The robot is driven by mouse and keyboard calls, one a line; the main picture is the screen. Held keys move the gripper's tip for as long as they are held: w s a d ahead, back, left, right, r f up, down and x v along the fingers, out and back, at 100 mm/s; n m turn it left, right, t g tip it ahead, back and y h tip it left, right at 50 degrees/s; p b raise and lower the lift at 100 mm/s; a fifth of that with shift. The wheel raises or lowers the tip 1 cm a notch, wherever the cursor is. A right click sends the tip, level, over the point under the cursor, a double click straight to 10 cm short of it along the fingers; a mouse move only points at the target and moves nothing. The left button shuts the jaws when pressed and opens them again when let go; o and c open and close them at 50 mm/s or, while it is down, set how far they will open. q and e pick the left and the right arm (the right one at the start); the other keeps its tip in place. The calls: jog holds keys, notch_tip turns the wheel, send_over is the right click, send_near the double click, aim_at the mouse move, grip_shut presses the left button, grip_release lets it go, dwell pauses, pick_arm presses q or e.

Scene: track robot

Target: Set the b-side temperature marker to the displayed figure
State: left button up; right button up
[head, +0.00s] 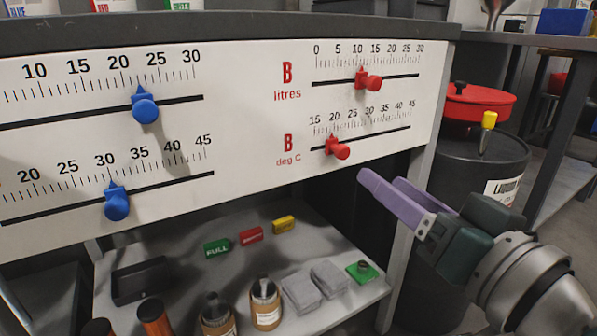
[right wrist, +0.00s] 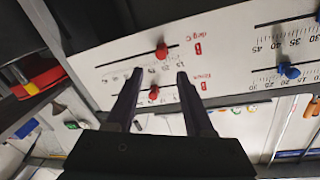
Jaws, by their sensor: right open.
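The B deg C marker, a red knob with a pointer (head: 338,148), sits on the lower right slot of the white panel (head: 240,140), pointing near 20 on a 15 to 45 scale. It also shows in the right wrist view (right wrist: 161,50). My right gripper (head: 384,182) is open and empty, below and right of this knob and apart from it. In the right wrist view its fingers (right wrist: 160,74) reach toward the panel, with the deg C knob beyond the tips. No displayed target figure can be made out. My left gripper is not in view.
The red B litres knob (head: 370,80) sits just above, near 10. Two blue knobs (head: 145,106) (head: 116,202) are on the left slots. A lower shelf (head: 330,312) holds jars, grey blocks and coloured tags. A black drum with a red lid (head: 478,100) stands at right.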

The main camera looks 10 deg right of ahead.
aim_at(345, 152)
jog(key=w+b, duration=0.1)
jog(key=w, duration=0.2)
jog(key=w+a+b, duration=0.1)
jog(key=w, duration=0.2)
jog(key=w+a+b, duration=0.1)
jog(key=w, duration=0.2)
jog(key=shift+w+r, duration=0.1)
jog(key=shift+w, duration=0.1)
grip_shut()
dwell(1.1)
